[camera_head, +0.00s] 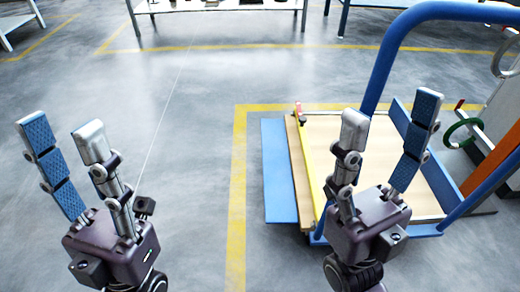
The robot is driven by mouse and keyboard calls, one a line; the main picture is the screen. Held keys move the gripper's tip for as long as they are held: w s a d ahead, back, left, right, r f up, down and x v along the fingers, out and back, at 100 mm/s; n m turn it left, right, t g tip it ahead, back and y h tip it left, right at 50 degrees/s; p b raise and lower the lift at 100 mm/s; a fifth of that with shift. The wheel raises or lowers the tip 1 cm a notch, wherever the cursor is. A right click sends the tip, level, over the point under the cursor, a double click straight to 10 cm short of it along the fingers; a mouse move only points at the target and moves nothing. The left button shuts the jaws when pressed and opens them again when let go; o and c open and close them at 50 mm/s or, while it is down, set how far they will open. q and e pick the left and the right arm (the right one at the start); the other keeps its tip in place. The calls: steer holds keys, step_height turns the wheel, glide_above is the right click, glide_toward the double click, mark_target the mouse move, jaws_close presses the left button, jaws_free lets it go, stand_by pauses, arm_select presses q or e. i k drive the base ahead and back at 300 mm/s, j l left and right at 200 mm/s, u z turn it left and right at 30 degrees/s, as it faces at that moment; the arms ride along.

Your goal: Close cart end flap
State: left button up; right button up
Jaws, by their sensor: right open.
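A cart with a light wooden deck (335,135) and a tall blue tube handle (388,62) stands at the right. A flat blue panel (278,170), which looks like the cart's end flap, lies folded outward along the deck's left end. A yellow bar (308,165) runs along that end, beside the panel. My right gripper (392,115) is open and empty, in front of the cart in the picture, and hides part of the deck. My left gripper (65,132) is open and empty over the floor, well left of the panel.
A second blue panel (432,165) stands at the deck's right side. A green ring (462,133) and an orange post (490,160) are further right. Tables stand along the back. Yellow floor lines (238,190) pass left of the cart; the floor between is clear.

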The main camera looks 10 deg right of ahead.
mark_target(281, 206)
steer(key=i+j+z, duration=0.65)
steer(key=i+j, duration=0.15)
